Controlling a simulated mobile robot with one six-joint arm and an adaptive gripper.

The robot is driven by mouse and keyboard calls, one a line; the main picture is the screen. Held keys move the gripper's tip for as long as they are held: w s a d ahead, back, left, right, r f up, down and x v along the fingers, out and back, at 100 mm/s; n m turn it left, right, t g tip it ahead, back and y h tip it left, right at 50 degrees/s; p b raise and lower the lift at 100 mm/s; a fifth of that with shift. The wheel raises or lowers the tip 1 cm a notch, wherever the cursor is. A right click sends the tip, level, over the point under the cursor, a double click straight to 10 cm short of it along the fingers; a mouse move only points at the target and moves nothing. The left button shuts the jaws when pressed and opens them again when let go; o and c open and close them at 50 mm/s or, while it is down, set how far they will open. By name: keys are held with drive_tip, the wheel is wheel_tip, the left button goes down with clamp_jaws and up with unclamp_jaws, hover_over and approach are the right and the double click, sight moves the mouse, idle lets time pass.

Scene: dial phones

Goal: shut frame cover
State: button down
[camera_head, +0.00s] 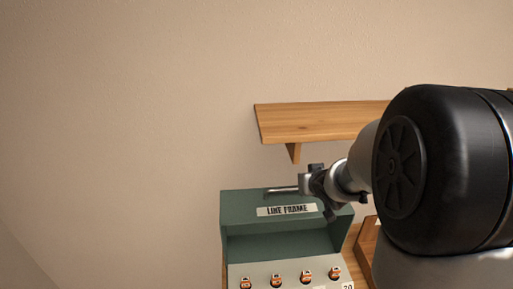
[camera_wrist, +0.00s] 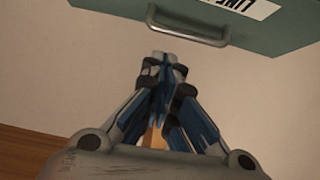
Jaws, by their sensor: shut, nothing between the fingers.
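The green frame cover (camera_head: 235,207) stands raised at the back of the line frame, with a "LINE FRAME" label (camera_head: 287,210) on its face. The pale panel (camera_head: 257,272) below it is exposed. A metal bar handle (camera_head: 281,190) sits near the cover's top edge. In the wrist view, the handle (camera_wrist: 187,28) and the green cover (camera_wrist: 268,38) are at the top. My gripper (camera_wrist: 165,57) is shut and empty, its fingertips just below the handle in that view; contact cannot be told. In the head view, my gripper (camera_head: 308,182) is at the handle's right end.
Several orange-marked fittings (camera_head: 305,277) line the panel. A wooden shelf (camera_head: 320,121) is on the wall above the cover, partly behind my arm. A wooden item (camera_head: 368,250) stands right of the frame. The wall to the left is clear.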

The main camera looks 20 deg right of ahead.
drive_tip(key=b, duration=0.3)
hover_over(295, 195)
wheel_tip(295, 195, down, 6)
drive_tip(key=shift+w+f, duration=0.15)
drive_tip(key=shift+f+b, duration=0.1)
drive_tip(key=shift+b, duration=0.35)
